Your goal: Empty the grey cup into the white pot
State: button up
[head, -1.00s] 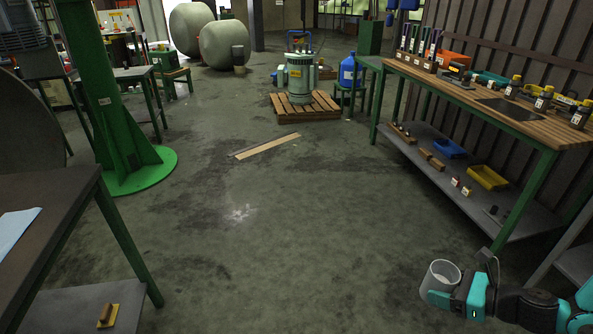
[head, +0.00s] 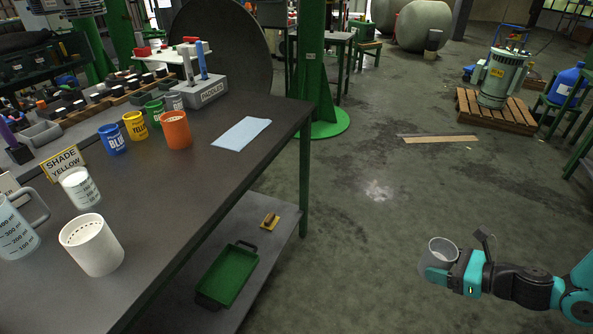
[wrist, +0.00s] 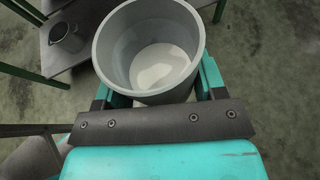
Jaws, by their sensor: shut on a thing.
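My gripper (head: 447,272) is shut on the grey cup (head: 430,259) at the lower right of the head view, out over the open floor. The cup is upright or nearly so. In the wrist view the grey cup (wrist: 112,42) sits between the fingers, with a whitish content (wrist: 160,68) at its bottom. The white pot (head: 92,250) stands upright on the dark table at the lower left of the head view, far from my gripper. Its inside is only partly visible.
On the dark table (head: 190,215) stand a measuring jug (head: 15,235), a small marked beaker (head: 80,190), blue, yellow, green and orange cups, a "SHADE YELLOW" sign (head: 64,163) and a ladle holder (head: 203,92). A green tray (head: 228,275) lies on the lower shelf. Floor between is clear.

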aim_at(94, 245)
jog(key=u, duration=1.2)
